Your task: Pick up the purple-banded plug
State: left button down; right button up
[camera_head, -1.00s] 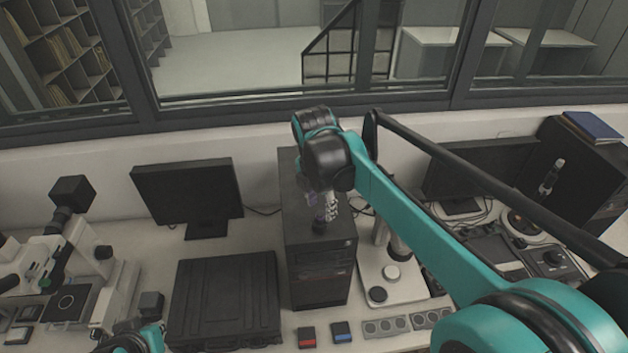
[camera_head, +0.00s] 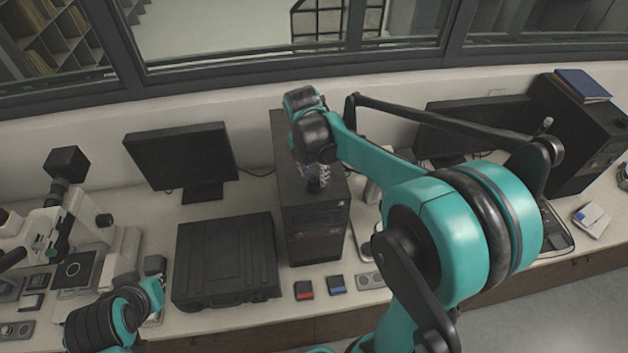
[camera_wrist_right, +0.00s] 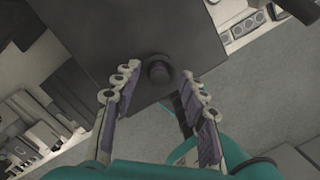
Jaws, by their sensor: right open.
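A dark round plug (camera_wrist_right: 158,70) stands on the top face of the black computer tower in the right wrist view; its purple band is not clear there. My right gripper (camera_wrist_right: 159,92) is open, with one finger to each side of the plug and the plug just beyond the fingertips. In the head view the right gripper (camera_head: 320,178) points down over the tower (camera_head: 318,238), and its wrist and fingers largely hide the plug. My left arm shows at the lower left of the head view, but its fingers do not.
A black case (camera_head: 225,262) lies left of the tower, with a monitor (camera_head: 180,155) behind it. A microscope (camera_head: 68,205) stands at the far left. Small red-marked (camera_head: 303,290) and blue-marked (camera_head: 337,284) boxes lie in front of the tower. My right arm hides much of the right bench.

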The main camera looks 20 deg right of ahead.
grip_shut()
jog(key=shift+r, duration=0.1)
